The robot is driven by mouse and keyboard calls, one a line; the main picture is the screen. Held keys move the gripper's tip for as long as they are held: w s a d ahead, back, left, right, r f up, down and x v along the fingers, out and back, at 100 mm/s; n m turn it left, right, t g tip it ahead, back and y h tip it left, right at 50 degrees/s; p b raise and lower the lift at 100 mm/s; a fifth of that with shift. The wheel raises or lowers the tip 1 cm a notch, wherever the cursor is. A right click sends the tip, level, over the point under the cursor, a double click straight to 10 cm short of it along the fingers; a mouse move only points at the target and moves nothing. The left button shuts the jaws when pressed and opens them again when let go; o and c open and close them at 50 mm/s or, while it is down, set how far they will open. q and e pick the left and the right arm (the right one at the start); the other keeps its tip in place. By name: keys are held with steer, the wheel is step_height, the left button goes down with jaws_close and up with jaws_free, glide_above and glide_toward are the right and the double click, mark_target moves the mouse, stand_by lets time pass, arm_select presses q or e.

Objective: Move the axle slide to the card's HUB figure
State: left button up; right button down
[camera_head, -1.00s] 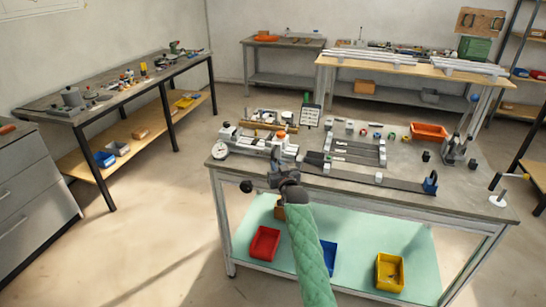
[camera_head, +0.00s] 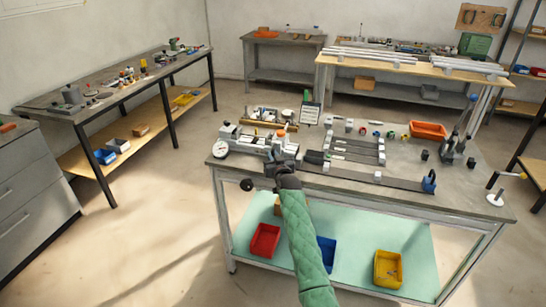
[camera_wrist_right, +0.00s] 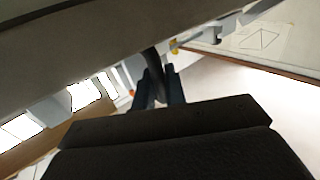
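A grey jig (camera_head: 262,140) with a round dial (camera_head: 220,149) at its left end stands on the left part of the workbench. I cannot make out for certain which of its parts is the axle slide. A small card (camera_head: 310,113) stands upright behind the jig; its figures are too small to read. My right gripper (camera_head: 283,164) is at the jig's front edge, hiding part of it. In the right wrist view its two dark fingers (camera_wrist_right: 161,88) stand close together, with a dark curved bar (camera_wrist_right: 154,76) between them. Whether they grip it is unclear. My left gripper is out of view.
A long dark rail (camera_head: 365,178) lies along the bench front, ending at a blue piece (camera_head: 429,181). An orange bin (camera_head: 428,130) and a clamp stand (camera_head: 453,147) are at the right. A black ball knob (camera_head: 246,185) sticks out at the front left. The shelf below holds bins.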

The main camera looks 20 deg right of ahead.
steer(key=shift+s+d+f, duration=0.1)
steer(key=shift+s+d, duration=0.4)
steer(key=shift+d, duration=0.35)
steer(key=shift+s+d, duration=0.1)
steer(key=c, duration=1.9)
jaws_free()
steer(key=shift+o, duration=0.5)
steer(key=shift+s+d, duration=0.1)
steer(key=shift+d, duration=0.05)
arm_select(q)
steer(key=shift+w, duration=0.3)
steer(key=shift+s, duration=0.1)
